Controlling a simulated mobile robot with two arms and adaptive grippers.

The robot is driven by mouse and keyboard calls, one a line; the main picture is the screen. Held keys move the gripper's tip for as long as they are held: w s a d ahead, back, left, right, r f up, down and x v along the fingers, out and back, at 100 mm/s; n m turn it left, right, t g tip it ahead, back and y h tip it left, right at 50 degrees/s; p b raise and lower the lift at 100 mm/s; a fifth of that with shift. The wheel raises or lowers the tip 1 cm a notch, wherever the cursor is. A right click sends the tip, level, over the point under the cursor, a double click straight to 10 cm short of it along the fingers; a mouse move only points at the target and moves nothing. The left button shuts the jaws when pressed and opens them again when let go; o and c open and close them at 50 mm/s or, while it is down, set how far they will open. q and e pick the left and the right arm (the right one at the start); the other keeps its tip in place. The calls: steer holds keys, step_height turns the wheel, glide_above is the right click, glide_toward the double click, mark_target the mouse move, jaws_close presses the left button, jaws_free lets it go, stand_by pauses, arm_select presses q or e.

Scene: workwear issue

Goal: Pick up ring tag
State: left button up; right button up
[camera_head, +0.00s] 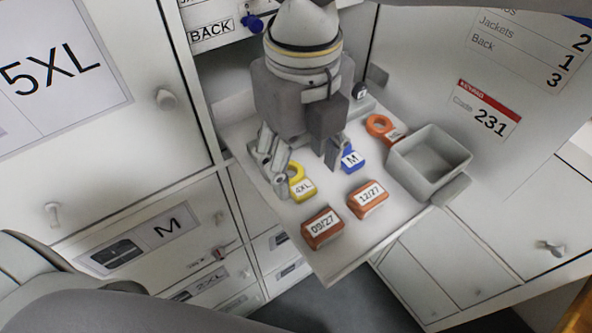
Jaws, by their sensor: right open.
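A yellow ring tag (302,188) marked 4XL lies on the pulled-out white shelf (335,262). An orange ring tag (379,125) lies farther right, by the grey bin. A blue tag (351,159) marked M lies between them; its upper part is hidden by my gripper. My right gripper (307,178) points down over the shelf, open and empty. Its left finger is beside the yellow tag's ring, and its right finger is next to the blue tag. I cannot tell whether either finger touches a tag. My left gripper is not in view.
Two orange-brown blocks, 09/27 (322,229) and 12/27 (368,199), lie near the shelf's front. An empty grey bin (428,163) stands at its right edge. White cabinet doors (150,110) flank the shelf. A blue key-like item (256,22) hangs at the BACK label.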

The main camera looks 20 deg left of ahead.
mark_target(307, 192)
steer(key=shift+w+f, duration=0.1)
steer(key=shift+f, duration=0.3)
steer(key=shift+d+f, duration=0.1)
steer(key=shift+f, duration=0.15)
steer(key=f+p, duration=0.1)
steer(key=f, duration=0.2)
steer(key=f+p, duration=0.1)
steer(key=shift+d+f+p, duration=0.15)
steer(key=shift+d+p, duration=0.2)
steer(key=shift+d, duration=0.05)
steer(key=shift+w+f, duration=0.1)
steer(key=shift+f, duration=0.2)
steer(key=shift+c, duration=0.6)
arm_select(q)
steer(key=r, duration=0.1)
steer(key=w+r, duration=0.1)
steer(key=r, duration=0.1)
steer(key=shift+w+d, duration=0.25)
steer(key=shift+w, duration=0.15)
arm_select(e)
steer(key=c, duration=0.7)
